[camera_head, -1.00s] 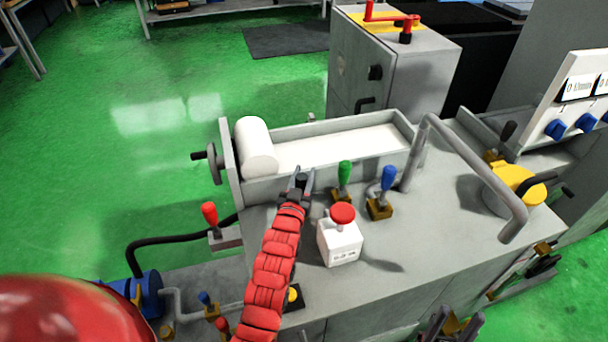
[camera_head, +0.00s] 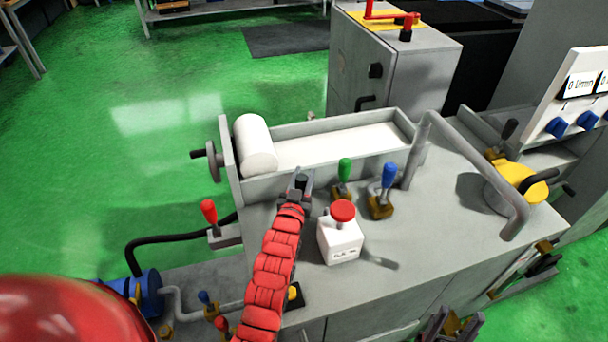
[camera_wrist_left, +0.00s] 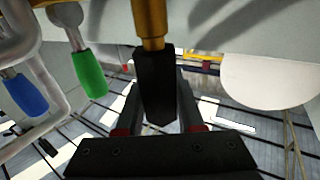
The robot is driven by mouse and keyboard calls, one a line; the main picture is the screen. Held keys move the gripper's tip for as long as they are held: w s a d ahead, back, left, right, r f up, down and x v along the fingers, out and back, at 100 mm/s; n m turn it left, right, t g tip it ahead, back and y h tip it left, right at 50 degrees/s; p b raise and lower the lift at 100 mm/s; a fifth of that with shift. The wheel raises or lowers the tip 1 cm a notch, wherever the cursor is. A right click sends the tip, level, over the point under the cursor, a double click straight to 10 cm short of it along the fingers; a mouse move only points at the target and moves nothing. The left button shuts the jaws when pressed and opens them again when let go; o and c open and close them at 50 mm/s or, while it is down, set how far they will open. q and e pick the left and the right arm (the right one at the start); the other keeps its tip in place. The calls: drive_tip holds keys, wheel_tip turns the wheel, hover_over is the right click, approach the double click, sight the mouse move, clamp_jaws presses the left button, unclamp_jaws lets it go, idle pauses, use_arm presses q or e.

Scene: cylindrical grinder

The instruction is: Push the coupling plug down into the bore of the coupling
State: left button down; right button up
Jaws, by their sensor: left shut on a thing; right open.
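My left gripper (camera_head: 300,187) is over the grey machine top, just in front of the white tray. It is shut on a black handle (camera_head: 302,181), which also shows in the left wrist view (camera_wrist_left: 156,85) between the two fingers, on a brass stem (camera_wrist_left: 150,25). I cannot tell whether this is the coupling plug. No coupling bore can be made out. My right gripper (camera_head: 450,325) shows in part at the bottom edge, open and away from the held handle.
A green lever (camera_head: 344,171) and a blue lever (camera_head: 388,177) stand right of my left gripper. A white box with a red button (camera_head: 342,212) is close in front. A bent grey pipe (camera_head: 470,165) arches at right.

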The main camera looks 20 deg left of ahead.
use_arm(q)
drive_tip(key=shift+f+b, duration=0.6)
drive_tip(key=shift+f, duration=0.55)
drive_tip(key=shift+c, duration=2.2)
unclamp_jaws()
drive_tip(key=shift+f, duration=0.1)
drive_tip(key=shift+s, duration=0.1)
